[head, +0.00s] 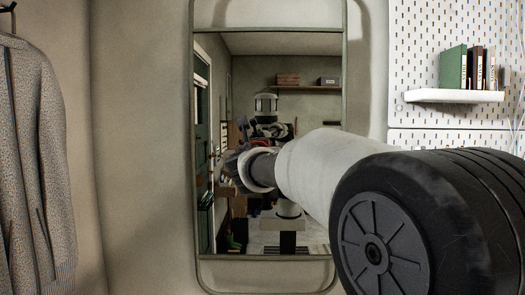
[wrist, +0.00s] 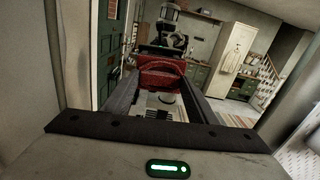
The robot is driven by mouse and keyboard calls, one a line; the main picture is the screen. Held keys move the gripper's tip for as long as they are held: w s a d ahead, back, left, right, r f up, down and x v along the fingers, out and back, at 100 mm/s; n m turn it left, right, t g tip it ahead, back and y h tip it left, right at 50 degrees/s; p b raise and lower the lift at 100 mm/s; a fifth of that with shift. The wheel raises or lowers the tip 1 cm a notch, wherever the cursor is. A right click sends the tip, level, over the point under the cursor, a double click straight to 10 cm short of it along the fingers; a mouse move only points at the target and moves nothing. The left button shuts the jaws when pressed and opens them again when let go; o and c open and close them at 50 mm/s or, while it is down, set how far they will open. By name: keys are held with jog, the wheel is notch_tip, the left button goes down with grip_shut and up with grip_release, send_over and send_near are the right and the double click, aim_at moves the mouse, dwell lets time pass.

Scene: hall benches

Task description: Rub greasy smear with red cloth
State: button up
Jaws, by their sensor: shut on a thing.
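A tall mirror (head: 290,60) with a thin pale frame hangs on the wall ahead and reflects the room and my own body. My gripper (head: 245,166) reaches in front of the mirror's lower middle in the head view. In the wrist view my gripper (wrist: 160,84) has its two dark fingers pointing at the mirror, with the red cloth (wrist: 160,72) bunched between their tips. I cannot tell whether the cloth touches the glass. In the head view the cloth is mostly hidden by my gripper. I cannot make out the greasy smear in either view.
A grey jacket (head: 32,165) hangs at the left. At the right, a white pegboard (head: 415,45) carries a small white shelf (head: 455,96) with several books (head: 470,68). The wall left of the mirror is bare. The cabinets and stairs are reflections.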

jog(key=a+p, duration=0.1)
jog(key=a, duration=0.4)
jog(key=shift+w+a+p, duration=0.1)
jog(key=shift+a+p, duration=0.15)
jog(key=shift+p, duration=0.05)
jog(key=s+b, duration=0.2)
jog(key=s, duration=0.4)
dwell(0.5)
jog(key=shift+a, duration=0.1)
jog(key=s, duration=0.3)
dwell(0.5)
jog(key=shift+b, duration=0.3)
